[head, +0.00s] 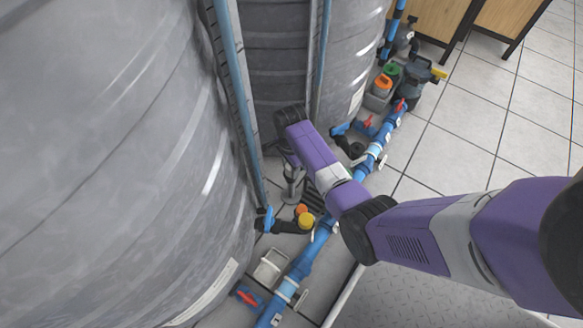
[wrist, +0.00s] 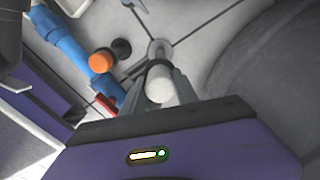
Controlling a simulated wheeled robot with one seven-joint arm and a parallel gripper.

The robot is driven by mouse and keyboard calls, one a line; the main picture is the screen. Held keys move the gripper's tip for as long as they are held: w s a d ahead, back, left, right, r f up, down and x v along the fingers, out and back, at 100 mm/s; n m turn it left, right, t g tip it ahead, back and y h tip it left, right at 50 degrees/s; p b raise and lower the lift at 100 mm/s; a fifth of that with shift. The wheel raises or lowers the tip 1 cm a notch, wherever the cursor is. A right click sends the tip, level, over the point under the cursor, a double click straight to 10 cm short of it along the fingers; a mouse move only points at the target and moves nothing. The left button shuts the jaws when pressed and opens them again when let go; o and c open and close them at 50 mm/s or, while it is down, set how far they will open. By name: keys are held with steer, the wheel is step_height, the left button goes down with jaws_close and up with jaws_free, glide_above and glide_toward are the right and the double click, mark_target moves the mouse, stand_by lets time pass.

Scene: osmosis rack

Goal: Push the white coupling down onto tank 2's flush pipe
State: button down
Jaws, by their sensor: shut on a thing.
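The white coupling (wrist: 161,86) is between the fingers of my gripper (wrist: 163,92) in the wrist view. The gripper is shut on it. A grey upright pipe (wrist: 158,50) rises from the floor just beyond the coupling, roughly in line with it; I take it for the flush pipe. I cannot tell whether the two touch. In the head view my gripper (head: 293,182) points down between two tanks, low near the floor. The coupling cannot be made out there. The large near tank (head: 110,130) and the second tank (head: 275,50) carry no number I can read.
A blue pipe line (head: 305,262) with valves runs along the floor in front of the tanks. An orange cap (wrist: 100,62) and a black cap (wrist: 121,48) stand left of the grey pipe. A red handle (wrist: 105,104) is close to my gripper. Open tiled floor (head: 480,120) lies right.

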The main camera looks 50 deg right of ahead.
steer(key=shift+r, duration=0.1)
steer(key=shift+r+p, duration=0.5)
steer(key=r+p, duration=0.2)
steer(key=r, duration=0.1)
steer(key=shift+s, duration=0.2)
steer(key=s+p, duration=0.6)
steer(key=s, duration=1.1)
steer(key=shift+s+d+f, duration=0.3)
steer(key=shift+d+f, duration=0.05)
